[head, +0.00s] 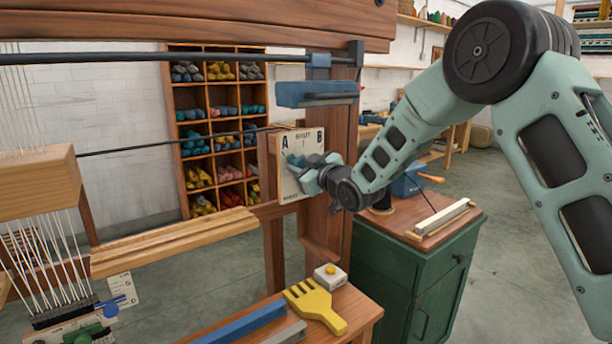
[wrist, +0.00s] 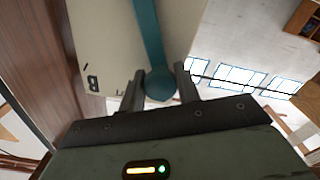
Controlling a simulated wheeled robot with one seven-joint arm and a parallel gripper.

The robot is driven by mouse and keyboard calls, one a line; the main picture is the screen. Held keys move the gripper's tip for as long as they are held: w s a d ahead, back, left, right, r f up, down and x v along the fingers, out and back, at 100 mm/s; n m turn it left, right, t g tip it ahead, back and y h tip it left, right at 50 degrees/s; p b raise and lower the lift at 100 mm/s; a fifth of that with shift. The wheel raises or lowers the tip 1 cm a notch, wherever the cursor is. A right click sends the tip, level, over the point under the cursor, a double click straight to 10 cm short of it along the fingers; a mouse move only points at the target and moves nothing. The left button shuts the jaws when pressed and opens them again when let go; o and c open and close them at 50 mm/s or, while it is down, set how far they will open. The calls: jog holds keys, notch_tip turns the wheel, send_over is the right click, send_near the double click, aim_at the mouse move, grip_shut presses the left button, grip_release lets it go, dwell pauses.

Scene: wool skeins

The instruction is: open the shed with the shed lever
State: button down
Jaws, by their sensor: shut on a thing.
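My gripper (head: 306,170) is at the cream plate (head: 288,190) on the loom's right wooden post. The plate has the letters A and B and some small print. In the wrist view, my gripper (wrist: 160,88) is shut on the round knob of the teal shed lever (wrist: 152,45). The lever runs away from the knob across the plate, and the letter B shows beside the knob. In the head view my fingers hide most of the lever. The shed between the warp threads (head: 60,245) cannot be judged clearly.
A wooden bench holds a yellow comb-like tool (head: 316,306), a small white box with a yellow button (head: 330,275) and a blue bar (head: 240,325). A green cabinet (head: 400,285) stands right of the post. Shelves of wool skeins (head: 218,130) stand behind.

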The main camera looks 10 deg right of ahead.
jog(key=shift+s+a+f+n+b, duration=0.15)
jog(key=shift+a+f+n+b, duration=0.15)
jog(key=shift+n+b, duration=0.3)
jog(key=shift+r, duration=0.1)
jog(key=c, duration=1)
grip_release()
jog(key=b+v, duration=0.2)
jog(key=v, duration=1.5)
jog(key=shift+s, duration=0.2)
